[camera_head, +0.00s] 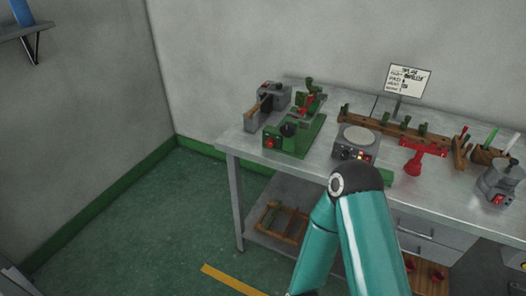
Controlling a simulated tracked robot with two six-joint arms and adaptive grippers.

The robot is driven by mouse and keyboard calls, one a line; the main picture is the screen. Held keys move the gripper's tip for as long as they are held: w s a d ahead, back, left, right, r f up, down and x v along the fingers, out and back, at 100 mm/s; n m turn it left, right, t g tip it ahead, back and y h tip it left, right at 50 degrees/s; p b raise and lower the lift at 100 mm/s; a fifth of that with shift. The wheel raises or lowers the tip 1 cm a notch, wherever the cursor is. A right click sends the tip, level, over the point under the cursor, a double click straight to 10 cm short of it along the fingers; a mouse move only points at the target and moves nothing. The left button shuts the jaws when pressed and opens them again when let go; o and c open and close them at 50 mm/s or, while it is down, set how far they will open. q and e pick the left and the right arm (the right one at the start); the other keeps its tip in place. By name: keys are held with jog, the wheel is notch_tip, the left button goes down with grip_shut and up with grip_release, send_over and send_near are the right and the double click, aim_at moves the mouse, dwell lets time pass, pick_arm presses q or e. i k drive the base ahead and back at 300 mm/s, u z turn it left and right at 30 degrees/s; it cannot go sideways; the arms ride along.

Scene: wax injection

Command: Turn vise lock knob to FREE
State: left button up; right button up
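A green machine (312,137) stands on the left part of the metal workbench, and its upper parts include a red piece. It looks like the vise, but I cannot be sure. A dark round knob (288,130) shows on its near side, with a red round part (270,143) lower left of it. Markings such as FREE are too small to read, so I cannot tell the knob's setting. Neither of my grippers shows. Only a teal arm of mine rises from the bottom, its bend in front of the bench, right of the green machine.
The workbench (232,140) runs along the back wall. A grey box with a lever (268,105) stands left of the green machine. A grey round-topped device (356,146), a red stand (414,162) and a wooden rack (420,136) are to its right. Floor left of the bench is clear.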

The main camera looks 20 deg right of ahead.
aim_at(271, 142)
jog(key=z, duration=0.1)
jog(key=i, duration=0.9)
jog(key=u, duration=0.1)
